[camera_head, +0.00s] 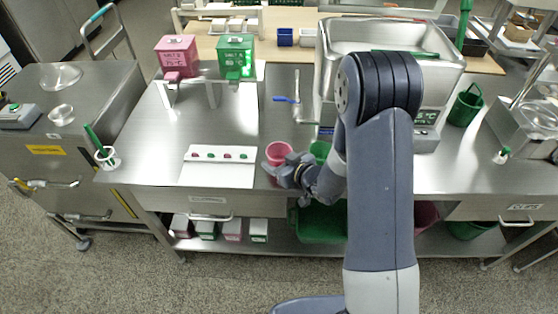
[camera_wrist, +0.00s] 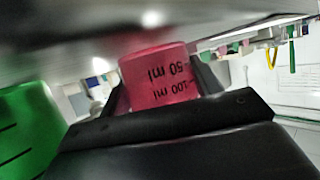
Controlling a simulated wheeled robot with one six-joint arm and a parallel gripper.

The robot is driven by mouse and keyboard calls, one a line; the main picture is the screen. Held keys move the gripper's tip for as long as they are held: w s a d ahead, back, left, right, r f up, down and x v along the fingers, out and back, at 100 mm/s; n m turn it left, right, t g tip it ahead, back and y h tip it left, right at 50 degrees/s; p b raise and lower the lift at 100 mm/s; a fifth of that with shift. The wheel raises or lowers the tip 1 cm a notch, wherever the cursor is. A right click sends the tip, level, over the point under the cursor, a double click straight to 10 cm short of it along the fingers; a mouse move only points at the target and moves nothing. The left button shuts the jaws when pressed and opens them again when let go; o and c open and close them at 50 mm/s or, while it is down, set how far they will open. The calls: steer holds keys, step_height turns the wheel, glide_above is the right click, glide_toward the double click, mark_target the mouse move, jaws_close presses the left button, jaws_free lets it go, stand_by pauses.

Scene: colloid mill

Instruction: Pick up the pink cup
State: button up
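The pink cup (camera_head: 278,152) is near the front edge of the steel table, just beyond my gripper (camera_head: 279,168). In the wrist view the pink cup (camera_wrist: 158,75) shows its black 50 ml and 100 ml marks upside down. It sits between the dark fingers of my gripper (camera_wrist: 163,95), one on each side. I cannot tell whether the fingers press on it or stand a little apart. The gripper's body hides the lower part of the cup in the head view.
A green cup (camera_head: 319,150) stands close on the right, and it fills the left of the wrist view (camera_wrist: 28,128). A white board (camera_head: 218,166) with several small coloured pieces lies to the left. A large steel machine (camera_head: 335,60) stands behind my arm. The table's middle left is clear.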

steer(key=shift+c, duration=1.4)
steer(key=shift+r, duration=0.2)
